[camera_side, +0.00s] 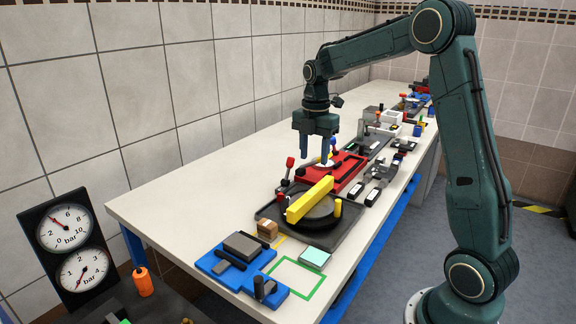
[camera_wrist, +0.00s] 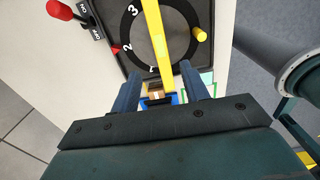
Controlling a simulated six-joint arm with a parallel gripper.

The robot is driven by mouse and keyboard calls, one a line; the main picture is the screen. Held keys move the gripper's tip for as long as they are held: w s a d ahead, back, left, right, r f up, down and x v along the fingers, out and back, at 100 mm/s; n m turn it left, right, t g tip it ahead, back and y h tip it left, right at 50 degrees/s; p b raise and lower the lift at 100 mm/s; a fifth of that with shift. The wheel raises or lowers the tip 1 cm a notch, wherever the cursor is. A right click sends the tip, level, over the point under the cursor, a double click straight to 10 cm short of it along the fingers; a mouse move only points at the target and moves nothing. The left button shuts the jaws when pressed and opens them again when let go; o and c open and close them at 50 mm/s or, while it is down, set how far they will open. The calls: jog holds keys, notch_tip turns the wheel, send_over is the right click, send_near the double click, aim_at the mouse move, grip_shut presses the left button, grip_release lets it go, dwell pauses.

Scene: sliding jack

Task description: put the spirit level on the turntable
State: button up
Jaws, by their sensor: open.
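The spirit level is a long yellow bar (camera_side: 310,199) lying across the dark round turntable (camera_side: 325,216), with its near end over the disc's edge. In the wrist view the yellow spirit level (camera_wrist: 157,40) crosses the turntable's numbered ring (camera_wrist: 127,38). My gripper (camera_side: 322,164) is open and empty, raised above the bench behind the turntable, over the red fixture. It is apart from the spirit level. In the wrist view its two fingers (camera_wrist: 160,84) stand wide apart, with the spirit level's lower end showing between them.
A yellow peg (camera_side: 338,207) stands on the turntable's right side. A lever with a red knob (camera_side: 290,162) stands behind it. The red fixture (camera_side: 347,169) lies behind, a blue fixture (camera_side: 228,264) in front. The bench's left side is clear.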

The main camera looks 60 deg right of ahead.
jog(key=s+a+r+m+t, duration=0.3)
jog(key=s+a+r+m, duration=0.55)
jog(key=a, duration=0.25)
jog(key=s+a+f+m+t, duration=0.1)
jog(key=s+a+m, duration=0.2)
jog(key=s, duration=0.4)
jog(key=s+a+f+m+t, duration=0.1)
jog(key=s+a+m, duration=0.3)
jog(key=s+m, duration=0.2)
jog(key=shift+s+a+f+t, duration=0.25)
jog(key=shift+s+t, duration=0.05)
jog(key=shift+s, duration=0.55)
jog(key=shift+m, duration=0.25)
